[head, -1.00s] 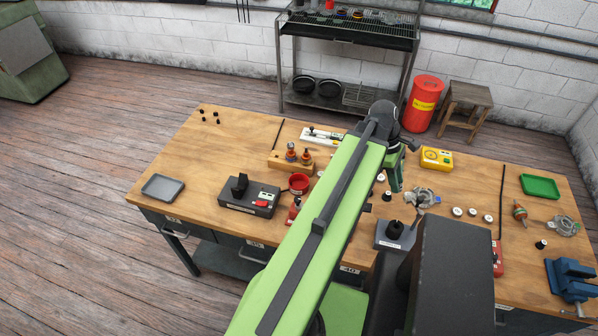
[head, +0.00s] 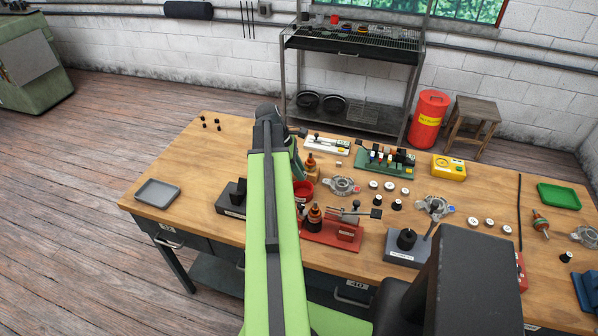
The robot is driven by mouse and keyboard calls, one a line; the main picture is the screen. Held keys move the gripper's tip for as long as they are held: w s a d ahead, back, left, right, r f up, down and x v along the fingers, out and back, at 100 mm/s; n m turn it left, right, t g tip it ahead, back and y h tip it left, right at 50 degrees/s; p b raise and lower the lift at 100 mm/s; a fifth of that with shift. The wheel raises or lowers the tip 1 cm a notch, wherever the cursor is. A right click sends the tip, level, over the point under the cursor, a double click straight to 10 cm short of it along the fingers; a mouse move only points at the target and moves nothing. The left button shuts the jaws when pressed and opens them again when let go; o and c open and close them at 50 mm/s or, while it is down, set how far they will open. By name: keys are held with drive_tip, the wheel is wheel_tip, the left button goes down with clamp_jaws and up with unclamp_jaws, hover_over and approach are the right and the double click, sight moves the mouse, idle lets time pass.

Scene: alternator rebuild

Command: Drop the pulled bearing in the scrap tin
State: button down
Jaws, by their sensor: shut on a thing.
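A round red tin (head: 305,192), the likely scrap tin, stands on the workbench near the picture's middle. My arm hides its left part. My gripper (head: 300,170) points down at the end of my green arm, over or just behind the tin's rim in this view. Its fingertips are mostly hidden, and I cannot tell its height above the tin. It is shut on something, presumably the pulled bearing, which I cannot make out.
Right of the tin are a red fixture (head: 332,232), an alternator housing (head: 342,185) and a grey press block (head: 407,247). A black tester (head: 232,200) is partly behind my arm at left. A grey tray (head: 157,193) sits at the left end, with bare wood around it.

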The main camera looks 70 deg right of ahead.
drive_tip(key=b, duration=0.4)
hover_over(302, 192)
drive_tip(key=a, duration=0.2)
drive_tip(key=shift+w+f, duration=0.2)
drive_tip(key=shift+f, duration=2.2)
drive_tip(key=shift+f+b, duration=0.5)
drive_tip(key=shift+b, duration=0.15)
drive_tip(key=c, duration=1)
unclamp_jaws()
drive_tip(key=shift+c, duration=0.2)
drive_tip(key=c, duration=0.4)
drive_tip(key=shift+r, duration=0.15)
